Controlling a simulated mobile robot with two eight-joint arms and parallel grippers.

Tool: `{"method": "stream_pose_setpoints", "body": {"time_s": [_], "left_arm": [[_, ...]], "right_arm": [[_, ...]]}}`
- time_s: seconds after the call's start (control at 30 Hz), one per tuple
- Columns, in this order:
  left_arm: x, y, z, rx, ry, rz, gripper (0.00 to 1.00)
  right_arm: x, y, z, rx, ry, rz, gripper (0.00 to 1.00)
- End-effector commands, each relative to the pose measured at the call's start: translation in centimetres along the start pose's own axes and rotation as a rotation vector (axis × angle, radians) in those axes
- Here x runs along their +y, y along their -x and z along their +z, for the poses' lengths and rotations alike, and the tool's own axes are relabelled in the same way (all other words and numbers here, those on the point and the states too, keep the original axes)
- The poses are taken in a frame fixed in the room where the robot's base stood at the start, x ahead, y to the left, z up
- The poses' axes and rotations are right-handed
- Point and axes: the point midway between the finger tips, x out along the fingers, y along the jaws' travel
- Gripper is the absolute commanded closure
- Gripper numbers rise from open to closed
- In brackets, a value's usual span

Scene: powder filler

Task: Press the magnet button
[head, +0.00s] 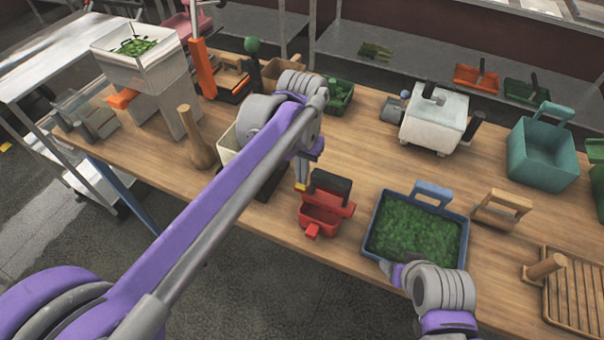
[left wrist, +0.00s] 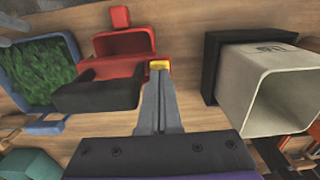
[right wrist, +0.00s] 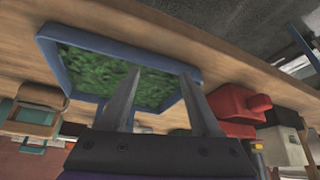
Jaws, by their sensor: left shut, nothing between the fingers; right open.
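No part is clearly readable as the magnet button. My left gripper (head: 301,178) points down beside a red box-like piece (head: 322,216) with a black part. Its fingers are shut and empty. In the left wrist view, the fingertips (left wrist: 159,72) meet a small yellow patch next to the red piece (left wrist: 125,50); I cannot tell whether this is a button or part of the tips. My right gripper (head: 392,268) is at the front rim of a blue tray (head: 374,232) of green leaves. In the right wrist view, its fingers (right wrist: 163,75) are open and apart, before the tray.
A pale container (left wrist: 285,100) with a black part stands beside the left gripper, partly behind my arm in the head view. A wooden-handled stand (head: 503,207), a teal bin (head: 542,155) and a white device (head: 434,118) stand right. Bare tabletop (head: 360,150) lies behind the red piece.

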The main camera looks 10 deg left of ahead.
Motion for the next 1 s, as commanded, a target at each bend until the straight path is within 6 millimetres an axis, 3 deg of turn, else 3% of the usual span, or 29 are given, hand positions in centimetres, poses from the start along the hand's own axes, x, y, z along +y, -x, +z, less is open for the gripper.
{"method": "stream_pose_setpoints", "body": {"time_s": [0.43, 0.63, 1.0], "left_arm": [[0.0, -0.6, 0.0, -0.001, 0.0, 0.0, 1.0], [0.1, -2.7, 0.1, -0.001, 0.0, 0.002, 1.0], [0.0, -1.9, -0.1, 0.0, 0.0, 0.001, 1.0]], "right_arm": [[0.0, -0.1, 0.1, -0.001, 0.0, 0.0, 0.35], [0.0, -1.1, 1.3, -0.012, 0.0, 0.0, 0.35], [0.0, -0.6, 0.8, -0.007, 0.0, 0.0, 0.35]]}}
